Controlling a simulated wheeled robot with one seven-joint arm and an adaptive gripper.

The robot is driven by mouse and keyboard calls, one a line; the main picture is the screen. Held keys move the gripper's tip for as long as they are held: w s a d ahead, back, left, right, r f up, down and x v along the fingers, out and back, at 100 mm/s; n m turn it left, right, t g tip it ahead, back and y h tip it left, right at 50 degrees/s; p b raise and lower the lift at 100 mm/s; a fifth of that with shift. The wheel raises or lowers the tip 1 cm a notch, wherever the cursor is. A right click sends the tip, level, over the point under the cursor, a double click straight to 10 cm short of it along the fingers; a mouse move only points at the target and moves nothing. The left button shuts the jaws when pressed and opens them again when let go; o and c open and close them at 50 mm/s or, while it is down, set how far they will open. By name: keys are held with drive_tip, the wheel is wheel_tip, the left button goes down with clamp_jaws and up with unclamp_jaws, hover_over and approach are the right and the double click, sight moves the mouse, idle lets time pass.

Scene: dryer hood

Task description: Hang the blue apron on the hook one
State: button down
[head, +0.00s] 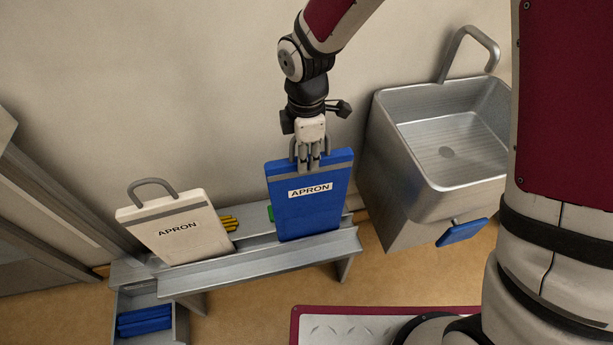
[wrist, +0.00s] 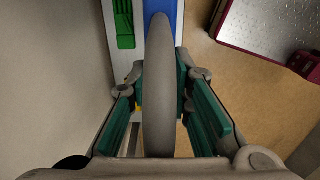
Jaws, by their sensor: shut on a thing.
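The blue apron (head: 312,212) is a flat blue panel with a grey band, a white APRON label and a grey loop at its top. It is upright at the right end of the grey bench; I cannot tell whether its lower edge touches the bench. My gripper (head: 309,164) points down at its top edge and is shut on the loop. In the wrist view the loop (wrist: 157,85) runs between the green finger pads, with a strip of blue apron (wrist: 178,20) beyond. I make out no wall hook in either view.
A white apron (head: 178,232) leans on the bench (head: 255,262) at left. Yellow (head: 229,223) and green (wrist: 124,25) items lie behind. A metal sink (head: 445,145) with a small blue panel (head: 462,232) stands right. Blue items (head: 145,320) fill a low bin. The wall above the bench looks clear.

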drive_tip(key=shift+f, duration=2.3)
drive_tip(key=shift+f, duration=0.15)
drive_tip(key=c, duration=1.4)
unclamp_jaws()
drive_tip(key=shift+c, duration=0.2)
drive_tip(key=r, duration=1.3)
drive_tip(key=shift+d+r+p, duration=0.3)
drive_tip(key=shift+r+p, duration=0.05)
